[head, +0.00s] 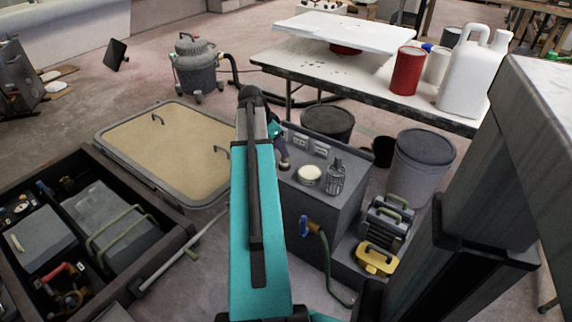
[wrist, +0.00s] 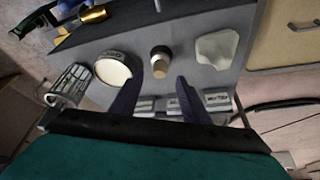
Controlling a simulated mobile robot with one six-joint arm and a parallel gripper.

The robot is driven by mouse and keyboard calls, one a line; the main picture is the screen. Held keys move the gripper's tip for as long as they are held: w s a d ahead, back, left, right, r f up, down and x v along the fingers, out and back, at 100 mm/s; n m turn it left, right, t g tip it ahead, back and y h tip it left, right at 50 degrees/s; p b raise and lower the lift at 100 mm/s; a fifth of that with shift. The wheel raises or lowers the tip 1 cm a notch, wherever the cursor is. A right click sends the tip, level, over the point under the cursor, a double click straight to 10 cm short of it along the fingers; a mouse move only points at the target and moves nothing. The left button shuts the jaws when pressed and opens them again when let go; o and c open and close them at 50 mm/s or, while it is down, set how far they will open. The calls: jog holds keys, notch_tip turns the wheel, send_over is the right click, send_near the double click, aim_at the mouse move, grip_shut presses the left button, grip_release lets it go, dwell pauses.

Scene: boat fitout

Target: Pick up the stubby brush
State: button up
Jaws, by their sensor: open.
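The stubby brush (wrist: 160,63) appears as a short upright piece with a dark band, a pale band and a tan end. It stands on the grey cabinet top (wrist: 199,77). In the head view it is a small dark and brass-coloured piece (head: 284,163), partly hidden by my gripper (head: 279,143). In the wrist view my gripper (wrist: 160,79) is open, its two dark purple fingers on either side of the brush's near end. I see no finger closed on it; whether either touches it I cannot tell.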

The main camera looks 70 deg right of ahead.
aim_at(284, 161)
jog(key=shift+d+f, duration=0.1)
jog(key=shift+f, duration=0.2)
jog(key=shift+s+f, duration=0.1)
jog(key=shift+b+x, duration=1)
jog(key=shift+x, duration=1.45)
jog(key=shift+s, duration=0.15)
grip_shut()
